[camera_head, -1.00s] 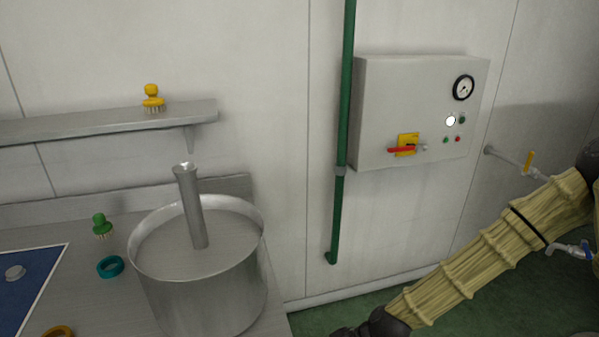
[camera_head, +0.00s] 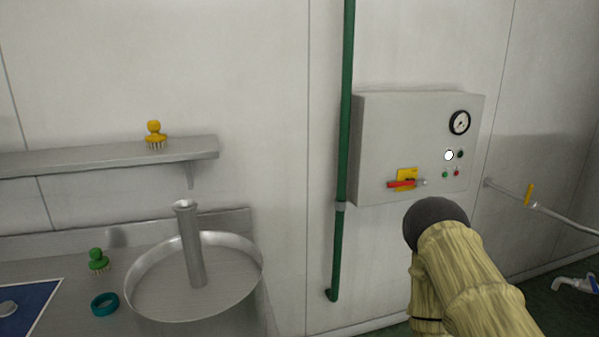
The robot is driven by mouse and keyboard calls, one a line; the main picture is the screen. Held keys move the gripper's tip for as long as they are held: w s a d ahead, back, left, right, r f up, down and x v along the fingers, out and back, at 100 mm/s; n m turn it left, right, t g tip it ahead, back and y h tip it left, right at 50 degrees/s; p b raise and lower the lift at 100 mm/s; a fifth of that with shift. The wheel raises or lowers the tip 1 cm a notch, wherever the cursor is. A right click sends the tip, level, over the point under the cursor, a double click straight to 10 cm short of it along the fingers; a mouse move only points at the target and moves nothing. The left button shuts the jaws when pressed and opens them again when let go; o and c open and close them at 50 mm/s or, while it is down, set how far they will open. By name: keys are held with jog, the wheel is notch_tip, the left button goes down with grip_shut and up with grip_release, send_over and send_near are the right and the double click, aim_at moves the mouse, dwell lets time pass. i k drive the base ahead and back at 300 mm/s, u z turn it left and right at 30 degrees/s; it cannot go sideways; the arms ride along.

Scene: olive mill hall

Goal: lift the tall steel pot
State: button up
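My arm shows at the lower right, well to the right of the pot. My gripper is out of the picture, so its fingers and anything in them are hidden.
The counter also holds a teal ring (camera_head: 105,304), a green brush (camera_head: 98,260) and a blue mat (camera_head: 42,300). A shelf (camera_head: 110,154) with a yellow brush (camera_head: 155,135) hangs above. A green pipe (camera_head: 346,120) and a control box (camera_head: 400,130) are on the wall.

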aim_at(193, 283)
jog(key=z, duration=1.35)
jog(key=k, duration=1.4)
jog(key=u, duration=1.3)
